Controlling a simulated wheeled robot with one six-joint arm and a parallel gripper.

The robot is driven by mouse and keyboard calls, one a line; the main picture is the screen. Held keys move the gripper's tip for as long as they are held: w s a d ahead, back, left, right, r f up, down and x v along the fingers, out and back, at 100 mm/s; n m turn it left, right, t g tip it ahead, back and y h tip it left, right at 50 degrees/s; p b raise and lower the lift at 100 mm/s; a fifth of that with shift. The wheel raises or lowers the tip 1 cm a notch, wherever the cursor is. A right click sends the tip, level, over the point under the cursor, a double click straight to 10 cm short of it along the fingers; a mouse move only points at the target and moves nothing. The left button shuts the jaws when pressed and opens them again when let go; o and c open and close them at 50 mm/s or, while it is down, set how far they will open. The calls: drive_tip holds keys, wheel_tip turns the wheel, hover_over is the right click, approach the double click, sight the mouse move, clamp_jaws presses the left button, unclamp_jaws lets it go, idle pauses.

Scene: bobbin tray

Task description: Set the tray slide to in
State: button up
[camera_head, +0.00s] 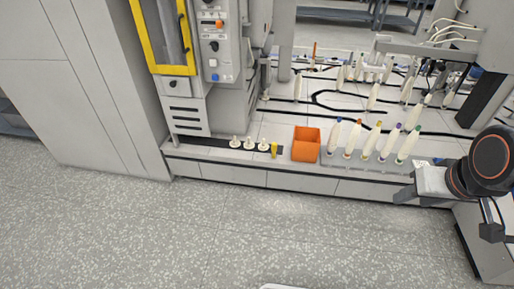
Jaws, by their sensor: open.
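A dark flat strip (218,142) with three white pegs (249,144) lies on the bench ledge below the grey machine. A small yellow upright piece (274,150) stands at its right end. A grey tray (372,165) holding several upright bobbins with coloured tips stands further right. I cannot tell which of these is the tray slide, or its position. My gripper (404,187) is at the right, by the bench front edge, apart from the strip and close to the tray's right end. It looks open and empty, though its fingers are small and dark.
An orange open box (306,144) stands between the yellow piece and the bobbin tray. The grey machine (212,60) with a yellow-framed door (162,38) rises behind the strip. More bobbins stand on the bench behind. The speckled floor (250,225) in front is clear.

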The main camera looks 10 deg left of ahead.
drive_tip(key=w+a+r+n, duration=0.1)
drive_tip(key=w+a, duration=0.1)
drive_tip(key=w, duration=0.5)
drive_tip(key=w+a+n, duration=0.1)
drive_tip(key=w+a, duration=0.2)
drive_tip(key=w, duration=0.5)
drive_tip(key=n+y, duration=0.2)
drive_tip(key=n, duration=0.1)
hover_over(273, 148)
drive_tip(key=s+d, duration=0.3)
wheel_tip(273, 148, down, 27)
drive_tip(key=shift+g, duration=0.4)
drive_tip(key=x, duration=1.6)
drive_tip(key=shift+w+a+r, duration=0.1)
drive_tip(key=shift+w+a, duration=0.1)
drive_tip(key=shift+a, duration=0.05)
